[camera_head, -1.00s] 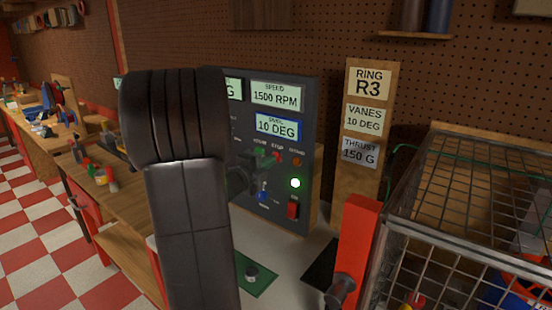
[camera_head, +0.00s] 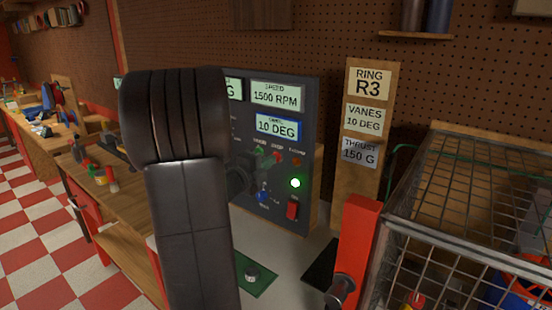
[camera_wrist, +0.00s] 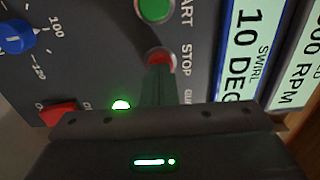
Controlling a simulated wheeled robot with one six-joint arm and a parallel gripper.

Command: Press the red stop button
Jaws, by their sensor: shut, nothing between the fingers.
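The red stop button (camera_wrist: 160,55) is on the dark control panel (camera_head: 312,120), beside the label STOP in the wrist view. It also shows small in the head view (camera_head: 277,159). My gripper (camera_wrist: 159,72) is shut and empty, with its fingertips right in front of the button and covering its lower part in the wrist view. I cannot tell whether the tips touch it. In the head view my arm hides the left part of the panel and most of the gripper.
The green start button (camera_wrist: 155,8) sits close to the stop button. A blue knob (camera_wrist: 15,37), a red rocker switch (camera_wrist: 58,112) and a lit green lamp (camera_wrist: 121,104) share the panel. A wire cage (camera_head: 470,210) and a red post (camera_head: 355,240) stand at right.

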